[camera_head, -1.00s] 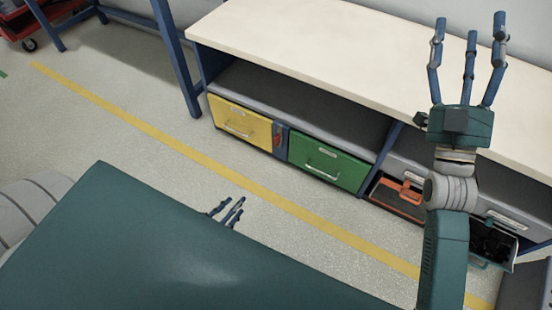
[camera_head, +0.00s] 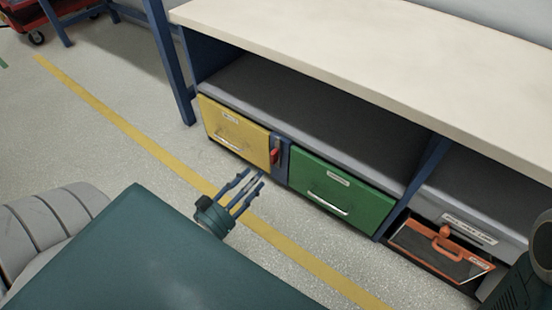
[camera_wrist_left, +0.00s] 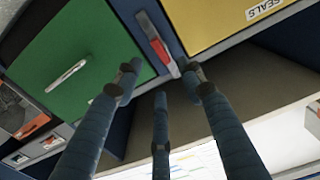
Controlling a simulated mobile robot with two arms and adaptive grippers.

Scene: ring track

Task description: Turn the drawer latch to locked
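The drawer latch (camera_head: 274,156) has a red handle and sits on the narrow blue post between the yellow drawer (camera_head: 232,132) and the green drawer (camera_head: 335,190). Its handle looks roughly in line with the post. Both drawers look shut. In the left wrist view the latch (camera_wrist_left: 160,52) shows just beyond the fingertips, with the picture upside down. My left gripper (camera_head: 248,184) is open and empty, its three fingers pointing at the latch with a gap left. It also shows in the left wrist view (camera_wrist_left: 163,85). My right gripper is out of view.
A pale worktop (camera_head: 360,50) overhangs the drawers, with an open shelf (camera_head: 300,105) between. A yellow floor line (camera_head: 130,125) runs along clear floor. A blue table leg (camera_head: 170,60) stands at the left.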

